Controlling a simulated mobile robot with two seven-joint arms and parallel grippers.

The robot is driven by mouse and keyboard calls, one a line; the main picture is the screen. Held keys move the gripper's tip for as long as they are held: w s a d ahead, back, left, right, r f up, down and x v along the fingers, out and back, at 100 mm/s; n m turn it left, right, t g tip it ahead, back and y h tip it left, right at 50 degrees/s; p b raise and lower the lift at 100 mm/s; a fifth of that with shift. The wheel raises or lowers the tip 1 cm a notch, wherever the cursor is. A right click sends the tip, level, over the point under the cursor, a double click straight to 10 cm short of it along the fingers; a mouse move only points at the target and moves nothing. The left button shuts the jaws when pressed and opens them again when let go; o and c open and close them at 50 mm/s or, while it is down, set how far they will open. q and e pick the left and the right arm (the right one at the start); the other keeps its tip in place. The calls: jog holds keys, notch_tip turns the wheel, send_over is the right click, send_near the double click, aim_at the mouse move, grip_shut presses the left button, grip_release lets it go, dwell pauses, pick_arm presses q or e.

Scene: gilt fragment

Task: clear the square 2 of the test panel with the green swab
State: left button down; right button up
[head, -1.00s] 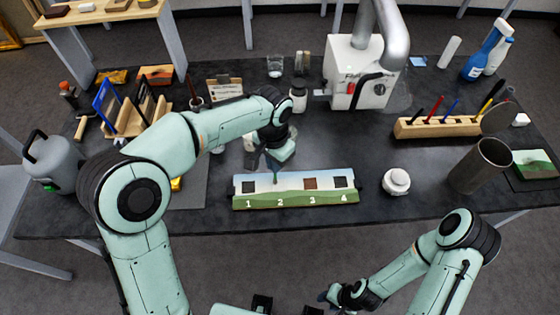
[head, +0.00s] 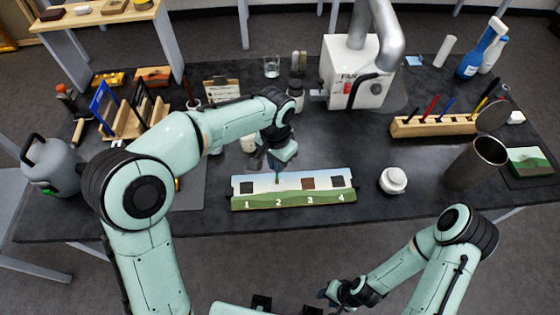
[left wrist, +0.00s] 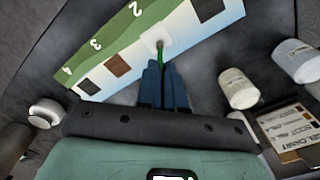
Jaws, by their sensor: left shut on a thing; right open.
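The test panel (head: 318,199) lies on the dark table, numbered 1 to 4 along its green strip. Square 1 (head: 247,187) is dark, square 3 (head: 309,183) brown and square 4 (head: 337,182) dark. In the left wrist view, square 2 (left wrist: 171,46) looks like a pale patch with no dark coat. My right gripper (head: 326,294) is open and empty, off the table's front edge.
A white lidded jar (head: 393,181) stands right of the panel, with a metal cylinder (head: 475,164) further right. White bottles (left wrist: 238,88) stand behind the panel on the left. A wooden pen rack (head: 433,126) and a white fume unit (head: 352,72) are at the back.

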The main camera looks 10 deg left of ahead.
pick_arm(q)
jog(key=shift+s+a, duration=0.2)
jog(key=shift+a, duration=0.4)
pick_arm(e)
jog(key=shift+s+f, duration=0.1)
jog(key=shift+f, duration=0.05)
pick_arm(q)
jog(key=shift+d, duration=0.1)
pick_arm(e)
jog(key=shift+w+r, duration=0.3)
jog(key=shift+r, duration=0.05)
dwell(1.6)
pick_arm(q)
notch_tip(320, 180, up, 4)
jog(key=p, duration=0.2)
jog(key=shift+w+p, duration=0.1)
jog(key=shift+p, duration=0.2)
pick_arm(e)
jog(key=w+r, duration=0.2)
jog(key=r, duration=0.1)
jog(key=shift+w, duration=0.3)
